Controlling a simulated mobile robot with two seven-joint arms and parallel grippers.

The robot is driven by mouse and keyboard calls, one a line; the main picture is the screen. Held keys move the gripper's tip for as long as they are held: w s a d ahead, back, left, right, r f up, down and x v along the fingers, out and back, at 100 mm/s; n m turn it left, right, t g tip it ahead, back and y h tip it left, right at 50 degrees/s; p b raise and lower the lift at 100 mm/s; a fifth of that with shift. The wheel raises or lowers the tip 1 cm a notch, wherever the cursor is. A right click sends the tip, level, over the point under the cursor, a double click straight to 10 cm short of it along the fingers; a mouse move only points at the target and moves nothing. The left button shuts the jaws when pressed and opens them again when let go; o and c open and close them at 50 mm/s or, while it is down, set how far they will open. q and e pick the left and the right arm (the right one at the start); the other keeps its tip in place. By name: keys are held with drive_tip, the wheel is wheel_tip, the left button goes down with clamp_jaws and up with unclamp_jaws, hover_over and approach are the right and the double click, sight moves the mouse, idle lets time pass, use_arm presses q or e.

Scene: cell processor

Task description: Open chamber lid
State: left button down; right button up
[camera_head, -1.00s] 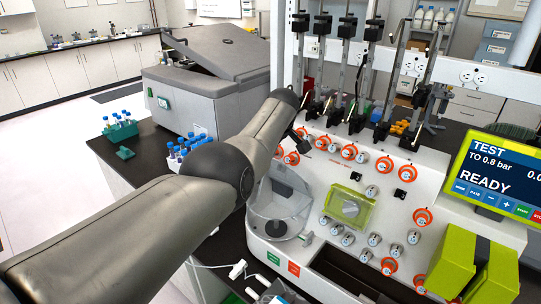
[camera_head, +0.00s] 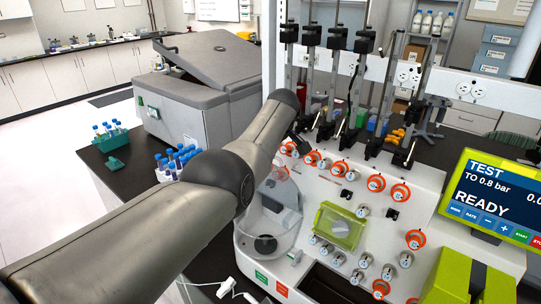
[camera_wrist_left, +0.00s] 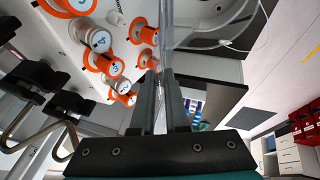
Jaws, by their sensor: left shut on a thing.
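The chamber (camera_head: 243,223) is the clear round housing at the left front of the white cell processor (camera_head: 350,200). Its clear lid (camera_head: 283,193) is hard to make out, and I cannot tell its exact angle. My left arm reaches across from the left and hides the left gripper's fingertips in the head view. In the left wrist view my left gripper (camera_wrist_left: 167,82) is shut on a thin clear piece, the lid's edge (camera_wrist_left: 168,30), which runs up between the fingers. My right gripper is not in view.
Orange-ringed knobs (camera_head: 376,183) and clamps cover the processor's panel. Black-clamped metal poles (camera_head: 333,70) stand behind it. A screen (camera_head: 495,195) and yellow-green blocks (camera_head: 445,275) are at right. A grey centrifuge (camera_head: 190,105) and tube racks (camera_head: 112,140) stand at left.

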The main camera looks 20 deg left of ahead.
use_arm(q)
drive_tip(key=shift+w, duration=0.1)
idle(0.3)
drive_tip(key=c, duration=0.9)
unclamp_jaws()
drive_tip(key=shift+r, duration=0.1)
drive_tip(key=v, duration=1.5)
